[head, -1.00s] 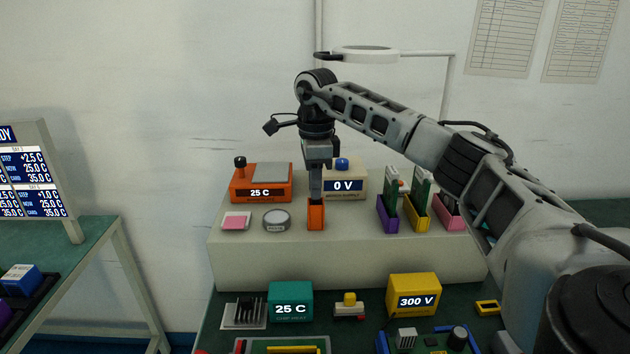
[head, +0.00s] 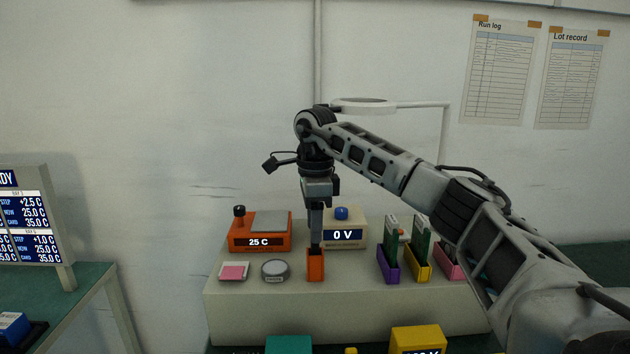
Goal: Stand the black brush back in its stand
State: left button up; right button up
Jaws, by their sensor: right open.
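My right gripper (head: 316,240) points straight down over a small orange open-topped holder (head: 315,266) on the raised cream shelf. I take this holder to be the brush stand. The jaws are open, and the fingertips are at or just above the holder's rim. I cannot make out the black brush; it may be hidden by the fingers or inside the holder. My left gripper is not in view.
Behind stand an orange 25 C unit (head: 258,243) and a cream 0 V unit (head: 345,236). A pink pad (head: 233,271) and round tin (head: 275,269) lie left. Purple (head: 388,266), yellow (head: 417,263) and pink holders (head: 447,261) stand right. A lamp arm (head: 420,105) is above.

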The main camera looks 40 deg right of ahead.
pick_arm(q)
jog(key=p, duration=0.1)
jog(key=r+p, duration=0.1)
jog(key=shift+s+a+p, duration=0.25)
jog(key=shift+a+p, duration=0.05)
pick_arm(e)
notch_tip(320, 180, up, 13)
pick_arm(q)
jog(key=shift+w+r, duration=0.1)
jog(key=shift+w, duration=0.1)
pick_arm(e)
jog(key=shift+f, duration=0.1)
